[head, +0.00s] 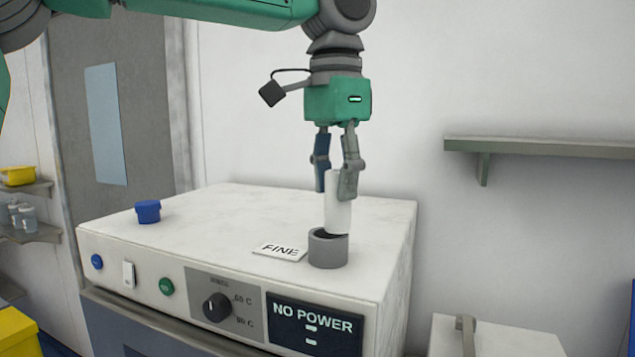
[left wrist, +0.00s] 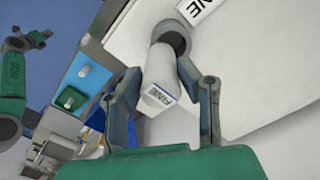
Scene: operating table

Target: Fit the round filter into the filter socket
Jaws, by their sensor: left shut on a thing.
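The round filter (head: 338,213) is a white cylinder, held nearly upright with a slight tilt. My left gripper (head: 337,185) comes down from above and is shut on its upper part. The filter socket (head: 328,251) is a grey ring on top of the white machine. The filter's lower end is at the socket's mouth; I cannot tell how far inside it is. In the left wrist view the filter (left wrist: 160,70) shows a "FINE" label on its end, between the fingers (left wrist: 162,82), with the dark socket (left wrist: 179,36) beyond it.
A "FINE" card (head: 280,251) lies left of the socket on the machine top (head: 240,215). A blue cap-like piece (head: 148,211) stands farther left. The front panel has a knob (head: 216,307) and a "NO POWER" display (head: 313,325). A wall shelf (head: 540,147) is at right.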

